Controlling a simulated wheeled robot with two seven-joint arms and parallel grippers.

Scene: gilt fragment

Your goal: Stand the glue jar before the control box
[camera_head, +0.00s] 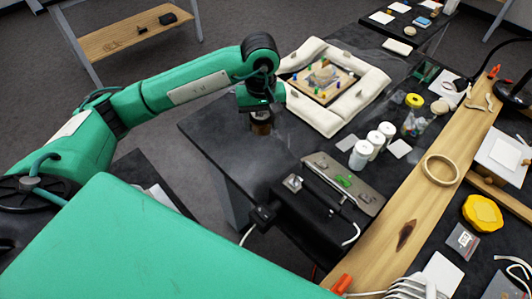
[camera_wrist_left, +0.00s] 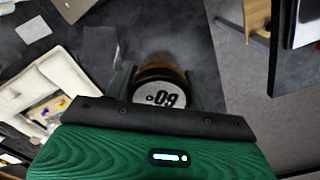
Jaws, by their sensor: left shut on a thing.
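The glue jar (camera_head: 261,127) is a small brown jar, mostly hidden under my left gripper (camera_head: 260,112) in the head view. In the left wrist view its dark-rimmed lid with a pale, marked top (camera_wrist_left: 160,94) sits between the fingers of my left gripper (camera_wrist_left: 165,88), which is shut on it. The jar looks upright over the dark table; I cannot tell whether its base touches. A black box (camera_head: 305,222), seemingly the control box, stands to the right of and nearer than the jar, beside a metal panel with a green part. My right gripper is not in view.
A padded white frame (camera_head: 327,119) around a board with small pieces lies behind the jar. White-lidded jars (camera_head: 361,154) stand to the right. A wooden beam (camera_head: 408,225) crosses the right side. The dark table top (camera_head: 235,150) is bare around the jar, with its edge close by.

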